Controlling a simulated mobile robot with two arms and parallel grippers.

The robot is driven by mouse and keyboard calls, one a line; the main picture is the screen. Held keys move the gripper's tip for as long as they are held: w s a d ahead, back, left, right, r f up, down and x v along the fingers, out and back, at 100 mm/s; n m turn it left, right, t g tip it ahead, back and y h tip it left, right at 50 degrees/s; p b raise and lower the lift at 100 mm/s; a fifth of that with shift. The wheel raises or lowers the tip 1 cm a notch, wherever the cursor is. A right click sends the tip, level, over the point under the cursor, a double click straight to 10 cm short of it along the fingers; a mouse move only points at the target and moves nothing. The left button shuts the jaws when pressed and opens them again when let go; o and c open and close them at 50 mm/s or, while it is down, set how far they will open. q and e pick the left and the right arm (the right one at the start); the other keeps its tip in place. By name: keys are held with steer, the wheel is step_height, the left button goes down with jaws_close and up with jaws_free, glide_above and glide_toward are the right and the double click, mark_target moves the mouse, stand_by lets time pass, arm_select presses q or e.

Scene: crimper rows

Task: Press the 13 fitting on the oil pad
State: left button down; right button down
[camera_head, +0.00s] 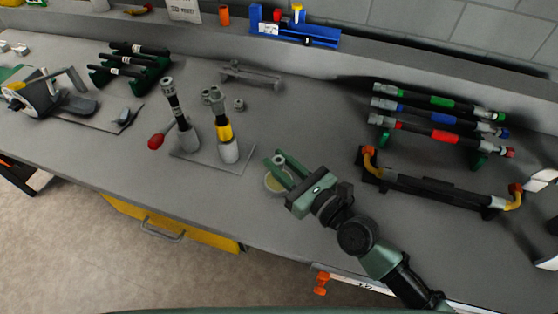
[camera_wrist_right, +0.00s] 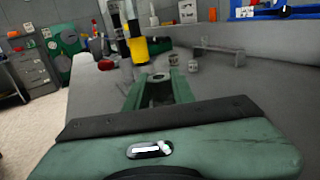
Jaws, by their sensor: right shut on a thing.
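My right gripper (camera_head: 283,166) reaches over the bench with its green fingers shut on a small grey fitting (camera_head: 280,159). The fitting also shows between the fingertips in the right wrist view (camera_wrist_right: 159,77). No number can be read on it. The oil pad (camera_head: 275,183), a round dish with a yellowish inside, is just below the fingertips and partly covered by them. I cannot tell whether the fitting touches the pad. My left gripper is not in view.
Behind the gripper, a plate (camera_head: 186,153) carries two upright tools, one with a yellow band (camera_head: 224,132). Loose fittings (camera_head: 239,104) lie beyond it. A rack of banded hoses (camera_head: 440,118) and a black holder with orange-ended pipe (camera_head: 440,190) are at right.

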mark_target(279, 160)
steer(key=shift+f+b, duration=0.5)
stand_by(0.9)
steer(key=shift+f, duration=0.15)
stand_by(0.8)
step_height(279, 160, up, 7)
steer(key=p, duration=0.7)
steer(key=shift+r, duration=0.2)
steer(key=shift+f, duration=0.1)
stand_by(0.6)
